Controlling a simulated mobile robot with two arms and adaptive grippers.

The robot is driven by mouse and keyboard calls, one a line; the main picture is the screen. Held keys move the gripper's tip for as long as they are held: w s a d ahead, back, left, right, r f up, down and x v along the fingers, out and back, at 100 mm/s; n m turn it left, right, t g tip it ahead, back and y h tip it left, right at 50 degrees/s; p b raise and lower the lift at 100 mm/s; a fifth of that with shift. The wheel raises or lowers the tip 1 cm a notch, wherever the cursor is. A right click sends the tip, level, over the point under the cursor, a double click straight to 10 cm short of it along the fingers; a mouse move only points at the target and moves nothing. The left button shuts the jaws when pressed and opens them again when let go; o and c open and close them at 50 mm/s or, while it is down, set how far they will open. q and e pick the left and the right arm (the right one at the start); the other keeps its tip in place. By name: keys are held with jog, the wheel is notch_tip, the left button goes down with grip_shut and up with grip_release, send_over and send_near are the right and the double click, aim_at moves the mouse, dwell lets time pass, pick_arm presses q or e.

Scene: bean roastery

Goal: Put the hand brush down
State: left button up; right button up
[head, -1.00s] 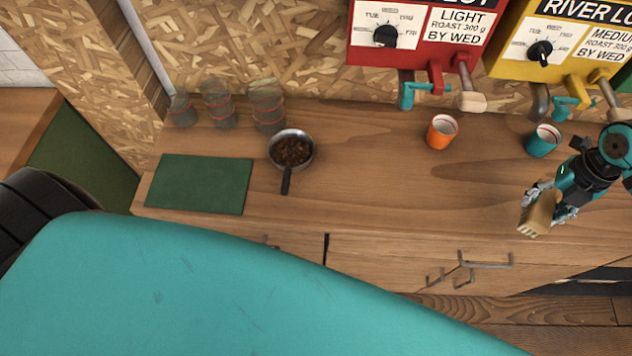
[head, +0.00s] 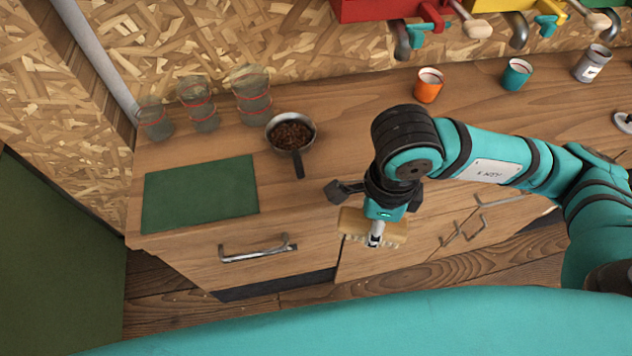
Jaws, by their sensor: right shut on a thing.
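The hand brush (head: 353,222) has a pale wooden body with light bristles along its lower edge. My right gripper (head: 375,232) is shut on it and holds it level near the front edge of the wooden counter (head: 310,205). The brush appears in front of the cabinet doors in the picture; its exact height over the counter edge is hard to tell. My wrist and gripper hide part of its top. My left gripper is not in view.
A green mat (head: 200,193) lies at the counter's left. Bare counter lies between mat and arm.

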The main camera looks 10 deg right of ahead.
jog(key=shift+w+a, duration=0.1)
jog(key=shift+w, duration=0.3)
jog(key=w+p, duration=0.1)
jog(key=w, duration=0.4)
jog(key=w+f+p, duration=0.1)
jog(key=w+p, duration=0.1)
jog(key=w, duration=0.2)
jog(key=w+p, duration=0.2)
jog(key=w, duration=0.3)
jog(key=shift+w+a+f, duration=0.2)
jog(key=shift+w+a, duration=0.15)
jog(key=shift+a, duration=0.05)
jog(key=shift+w+f, duration=0.1)
jog(key=shift+w, duration=0.05)
notch_tip(320, 180, down, 3)
jog(key=shift+r+p, duration=0.2)
jog(key=shift+p, duration=0.7)
jog(key=shift+f, duration=0.45)
